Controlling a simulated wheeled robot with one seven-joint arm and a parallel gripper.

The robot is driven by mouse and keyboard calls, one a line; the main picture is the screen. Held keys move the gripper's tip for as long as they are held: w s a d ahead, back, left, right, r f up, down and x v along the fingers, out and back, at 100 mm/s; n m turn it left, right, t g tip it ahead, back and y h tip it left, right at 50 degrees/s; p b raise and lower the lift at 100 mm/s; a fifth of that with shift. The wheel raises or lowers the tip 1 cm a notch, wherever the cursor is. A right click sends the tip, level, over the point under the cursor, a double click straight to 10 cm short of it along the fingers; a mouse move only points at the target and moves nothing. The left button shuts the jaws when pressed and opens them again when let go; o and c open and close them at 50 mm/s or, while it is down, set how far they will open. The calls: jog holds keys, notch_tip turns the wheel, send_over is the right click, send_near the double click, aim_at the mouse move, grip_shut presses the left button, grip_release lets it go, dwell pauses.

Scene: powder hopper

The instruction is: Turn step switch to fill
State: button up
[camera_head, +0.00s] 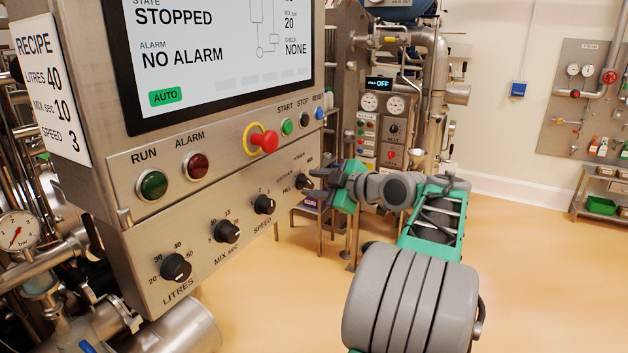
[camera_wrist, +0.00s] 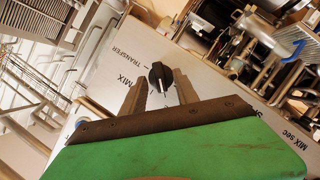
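The step switch (camera_head: 302,181) is a black rotary knob at the right end of the lower knob row on the steel control panel. In the wrist view the step switch (camera_wrist: 160,76) has TRANSFER and MIX printed beside it; a FILL label is not readable. My gripper (camera_head: 318,183) is at the panel's right end, in front of the switch. In the wrist view my gripper (camera_wrist: 160,84) is open, with one finger on each side of the knob and visible gaps. I cannot tell exactly where the knob's pointer is set.
The speed knob (camera_head: 264,204), mix knob (camera_head: 227,231) and litres knob (camera_head: 176,267) sit along the same row. Above are a red emergency stop (camera_head: 266,141) and the screen (camera_head: 215,50), reading STOPPED, NO ALARM. The floor (camera_head: 520,270) at the right is clear.

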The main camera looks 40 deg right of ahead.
jog(key=shift+w+f, duration=0.15)
jog(key=shift+w, duration=0.2)
jog(key=shift+c, duration=0.3)
grip_shut()
